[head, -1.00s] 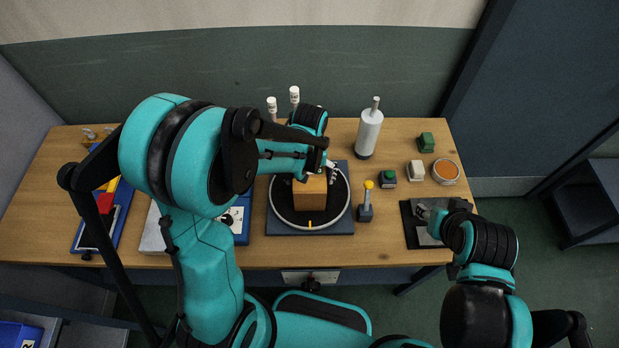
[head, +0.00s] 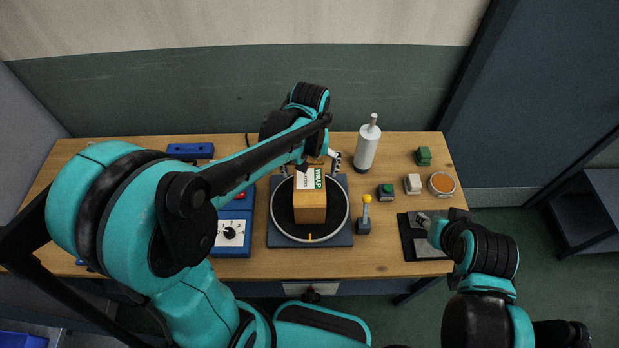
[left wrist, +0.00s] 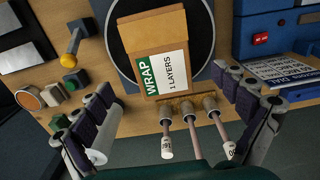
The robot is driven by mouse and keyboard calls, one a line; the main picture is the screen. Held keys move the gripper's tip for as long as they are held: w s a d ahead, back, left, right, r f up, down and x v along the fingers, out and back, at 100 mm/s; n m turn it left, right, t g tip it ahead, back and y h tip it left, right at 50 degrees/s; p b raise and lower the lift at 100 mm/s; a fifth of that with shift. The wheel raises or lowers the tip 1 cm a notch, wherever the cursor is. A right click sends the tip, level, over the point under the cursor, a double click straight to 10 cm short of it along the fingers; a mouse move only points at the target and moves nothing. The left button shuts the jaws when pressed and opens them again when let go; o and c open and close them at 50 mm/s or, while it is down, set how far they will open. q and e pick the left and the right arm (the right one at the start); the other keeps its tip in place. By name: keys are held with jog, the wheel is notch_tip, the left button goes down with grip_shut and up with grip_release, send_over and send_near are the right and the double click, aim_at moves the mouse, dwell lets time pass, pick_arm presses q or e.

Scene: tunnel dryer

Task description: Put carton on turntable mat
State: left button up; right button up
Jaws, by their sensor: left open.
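The orange-brown carton (head: 310,208) sits upright on the black round turntable mat (head: 283,208), inside its pale ring. A white and green label reading WRAP lies on the carton's top. In the left wrist view the carton (left wrist: 155,35) is just beyond the fingers, with part of the mat (left wrist: 113,52) showing beside it. My left gripper (head: 310,164) is open at the back of the carton, its fingers spread to either side. No finger visibly grips the carton. My right gripper (head: 430,222) is at the dark pad on the right; its jaws are unclear.
Several pegs with white ends (left wrist: 190,108) stand close behind the carton, between my left fingers. A white roll (head: 367,147) stands at the back right. A yellow-knobbed lever (head: 365,215) is right of the turntable. A blue dial box (head: 231,233) is on its left.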

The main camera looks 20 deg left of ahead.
pick_arm(q)
jog(key=shift+s+a+r, duration=0.1)
jog(key=shift+s+r, duration=0.1)
jog(key=shift+r, duration=0.6)
jog(key=s+a+r+m+t, duration=0.1)
jog(key=s+a+r+t, duration=0.1)
jog(key=s, duration=0.3)
jog(key=s+a+r+m+t, duration=0.2)
jog(key=s+r+t, duration=0.1)
jog(key=s+t, duration=0.2)
jog(key=shift+a+r, duration=0.25)
jog(key=shift+r, duration=0.05)
jog(key=shift+w, duration=0.1)
notch_tip(320, 180, down, 11)
jog(key=b, duration=1.1)
jog(key=shift+f, duration=0.2)
